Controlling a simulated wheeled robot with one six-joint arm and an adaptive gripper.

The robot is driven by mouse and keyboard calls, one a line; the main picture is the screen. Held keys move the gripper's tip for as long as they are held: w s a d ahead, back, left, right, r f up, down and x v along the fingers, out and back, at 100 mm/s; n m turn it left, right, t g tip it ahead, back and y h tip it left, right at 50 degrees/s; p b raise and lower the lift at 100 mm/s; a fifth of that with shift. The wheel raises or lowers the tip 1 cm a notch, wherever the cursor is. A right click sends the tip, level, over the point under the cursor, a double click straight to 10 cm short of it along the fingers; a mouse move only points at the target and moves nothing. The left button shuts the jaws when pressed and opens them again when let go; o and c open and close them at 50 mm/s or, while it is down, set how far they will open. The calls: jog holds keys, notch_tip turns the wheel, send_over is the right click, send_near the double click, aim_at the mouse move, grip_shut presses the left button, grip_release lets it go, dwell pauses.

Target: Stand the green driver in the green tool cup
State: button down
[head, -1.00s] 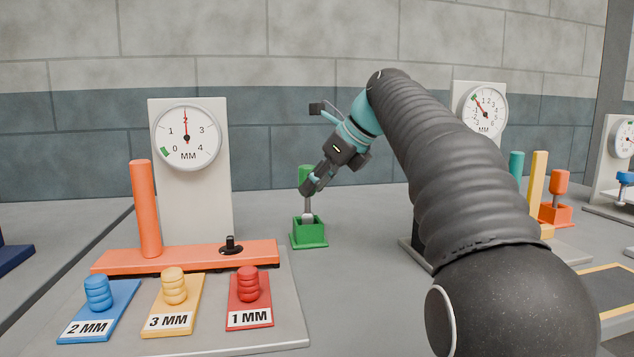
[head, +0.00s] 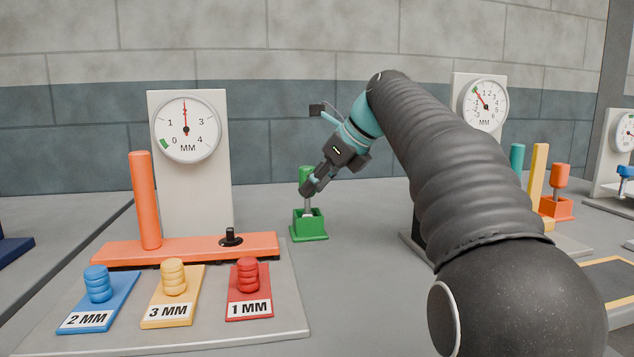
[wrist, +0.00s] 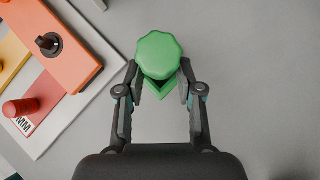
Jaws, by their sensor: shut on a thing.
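The green driver has a green lobed handle (head: 306,174) and a thin grey shaft. It stands close to upright over the green tool cup (head: 309,231), a square green box on the grey table. The shaft's lower end shows at the cup's opening; how deep it reaches is hidden by the cup's front wall. My gripper (head: 310,186) is shut on the driver, just below or at the handle. In the wrist view the driver's handle top (wrist: 159,55) sits between the fingertips and covers most of the cup (wrist: 160,90).
An orange gauge fixture (head: 188,247) with a dial (head: 186,130) stands left of the cup. Blue, yellow and red labelled blocks (head: 248,290) lie in front of it. A second gauge (head: 484,105) stands at the right behind my arm. The table around the cup is clear.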

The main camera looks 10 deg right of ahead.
jog(key=shift+f, duration=0.3)
jog(key=c, duration=0.7)
grip_release()
jog(key=shift+o, duration=0.2)
